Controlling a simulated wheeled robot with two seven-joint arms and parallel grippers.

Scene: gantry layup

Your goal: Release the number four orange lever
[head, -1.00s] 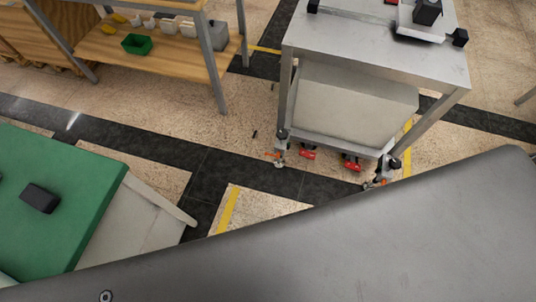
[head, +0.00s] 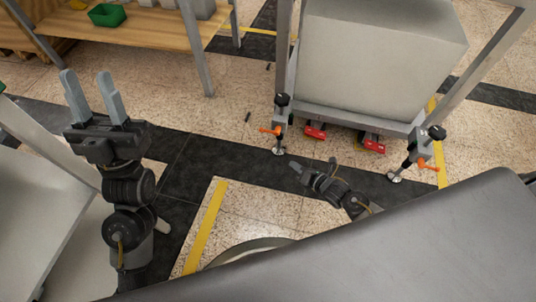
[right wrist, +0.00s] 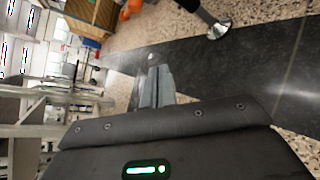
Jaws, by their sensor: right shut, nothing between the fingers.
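A steel cart stands on levelling feet, with an orange lever (head: 268,131) at its near left leg. Another orange lever (head: 424,164) is at its near right leg. No numbers are readable, so I cannot tell which is number four. My right gripper (head: 299,169) is low over the floor, in front of the cart and apart from both levers. In the right wrist view its fingers (right wrist: 156,85) are together and empty, with a metal foot (right wrist: 218,29) ahead near the top. My left gripper (head: 87,75) is raised at the left, fingers apart and empty.
Two red pedals (head: 315,131) (head: 372,145) sit under the cart's lower edge. A large grey box (head: 375,60) fills the cart's lower part. A wooden shelf (head: 130,35) with a green bin (head: 107,14) is at the back left. Floor between is clear.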

